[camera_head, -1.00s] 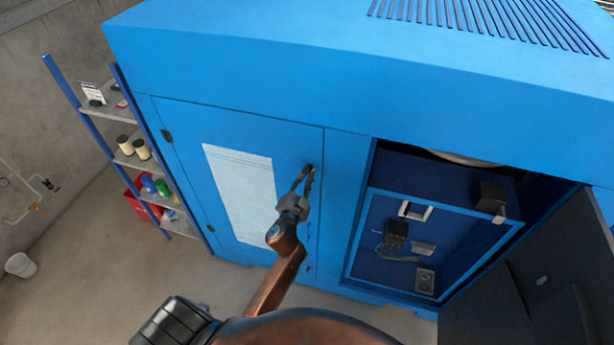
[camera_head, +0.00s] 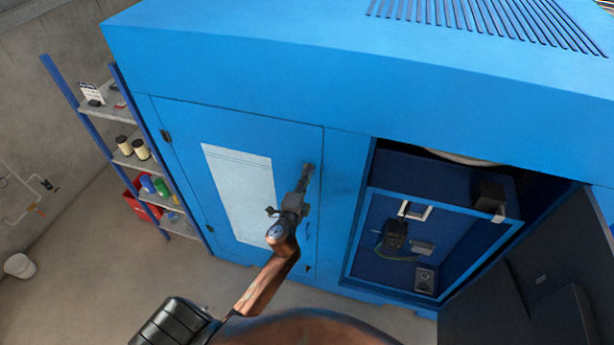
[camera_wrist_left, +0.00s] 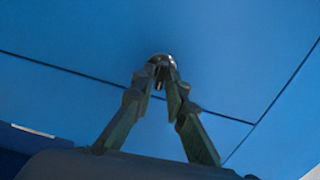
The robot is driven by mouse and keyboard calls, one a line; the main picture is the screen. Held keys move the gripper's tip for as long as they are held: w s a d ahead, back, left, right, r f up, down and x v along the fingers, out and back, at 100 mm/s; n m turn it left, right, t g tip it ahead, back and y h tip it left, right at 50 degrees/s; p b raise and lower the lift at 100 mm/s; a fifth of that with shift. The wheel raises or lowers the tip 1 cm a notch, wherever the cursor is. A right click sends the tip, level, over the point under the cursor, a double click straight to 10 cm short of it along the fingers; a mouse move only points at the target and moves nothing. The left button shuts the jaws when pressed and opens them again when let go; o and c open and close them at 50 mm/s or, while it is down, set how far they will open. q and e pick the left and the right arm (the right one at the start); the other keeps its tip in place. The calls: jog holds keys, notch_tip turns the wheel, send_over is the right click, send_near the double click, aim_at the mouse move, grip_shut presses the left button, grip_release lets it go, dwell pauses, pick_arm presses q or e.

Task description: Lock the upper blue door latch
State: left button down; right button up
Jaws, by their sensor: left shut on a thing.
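The blue door (camera_head: 295,225) of the cabinet is closed, flush with the panel beside it, with a white sheet on it. The upper latch (camera_head: 309,167) is a small dark fitting near the door's upper right edge. My left gripper (camera_head: 305,180) reaches up to it from below and is shut on it. In the left wrist view, the two fingers of the gripper (camera_wrist_left: 167,78) converge on the round metal latch (camera_wrist_left: 159,58), just beside the door seam. The fingertips partly hide the latch, so its exact turn cannot be told.
To the right is an open bay (camera_head: 455,240) with a dark electrical panel inside. A shelf rack (camera_head: 135,160) with jars and bottles stands at the left. A white bucket (camera_head: 19,265) sits on the floor at far left.

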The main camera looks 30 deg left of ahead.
pick_arm(q)
jog(key=shift+m, duration=0.4)
pick_arm(e)
jog(key=shift+d, duration=0.25)
pick_arm(q)
jog(key=c, duration=2.1)
grip_release()
jog(key=v, duration=1.2)
pick_arm(e)
jog(key=shift+a, duration=0.1)
